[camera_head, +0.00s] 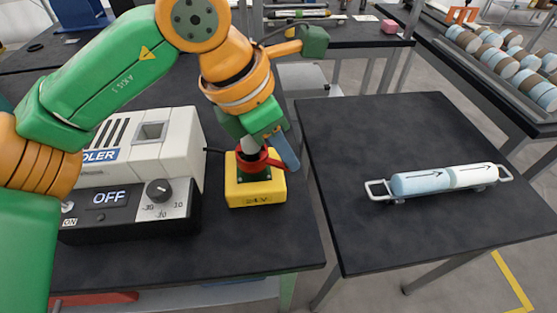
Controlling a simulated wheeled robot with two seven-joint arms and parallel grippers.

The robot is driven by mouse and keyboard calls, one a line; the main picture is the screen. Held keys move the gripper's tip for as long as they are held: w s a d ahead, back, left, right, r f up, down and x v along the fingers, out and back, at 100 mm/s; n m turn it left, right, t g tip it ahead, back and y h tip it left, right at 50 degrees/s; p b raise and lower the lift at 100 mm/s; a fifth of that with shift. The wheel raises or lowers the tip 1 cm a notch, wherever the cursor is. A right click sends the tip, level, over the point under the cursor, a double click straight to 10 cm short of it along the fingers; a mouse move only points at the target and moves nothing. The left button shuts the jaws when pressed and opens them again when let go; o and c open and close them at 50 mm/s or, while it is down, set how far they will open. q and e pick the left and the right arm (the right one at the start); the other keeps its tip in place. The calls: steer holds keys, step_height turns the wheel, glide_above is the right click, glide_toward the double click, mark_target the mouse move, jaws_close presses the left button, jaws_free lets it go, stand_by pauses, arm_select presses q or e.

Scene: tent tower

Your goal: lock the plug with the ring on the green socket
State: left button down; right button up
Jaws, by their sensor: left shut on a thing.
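The green socket (255,175) sits on top of a yellow box (256,193) on the left table. A red ring (250,165) lies around the top of the socket, with a short lug toward the right. A grey plug (251,146) stands upright above the ring, partly hidden by my gripper. My left gripper (277,153) points down at the ring's right side, with a blue finger beside the lug. It is shut on the ring, though the contact is small and partly hidden. My right gripper is not in view.
A white and black cooler unit (140,165) with a knob and an "OFF" display stands close left of the box. A blue and white cylinder in a handled carrier (440,181) lies on the right table, otherwise clear. A gap separates the tables.

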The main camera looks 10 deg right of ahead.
mark_target(277, 163)
arm_select(q)
steer(key=shift+w+d+n+t+y+b, duration=0.2)
steer(key=shift+w+n+t, duration=0.2)
steer(key=shift+n, duration=0.6)
steer(key=shift+w+d+n+t+y+b, duration=0.2)
steer(key=shift+w+n, duration=0.35)
steer(key=shift+n, duration=0.45)
steer(key=shift+w+d+n+t+y+b, duration=0.1)
steer(key=shift+w+n+t+y+b, duration=0.25)
steer(key=shift+n, duration=0.65)
steer(key=shift+w, duration=0.15)
steer(key=c, duration=0.8)
jaws_free()
steer(key=shift+c, duration=0.2)
steer(key=v, duration=0.7)
steer(key=shift+a+p, duration=0.15)
steer(key=shift+p, duration=0.2)
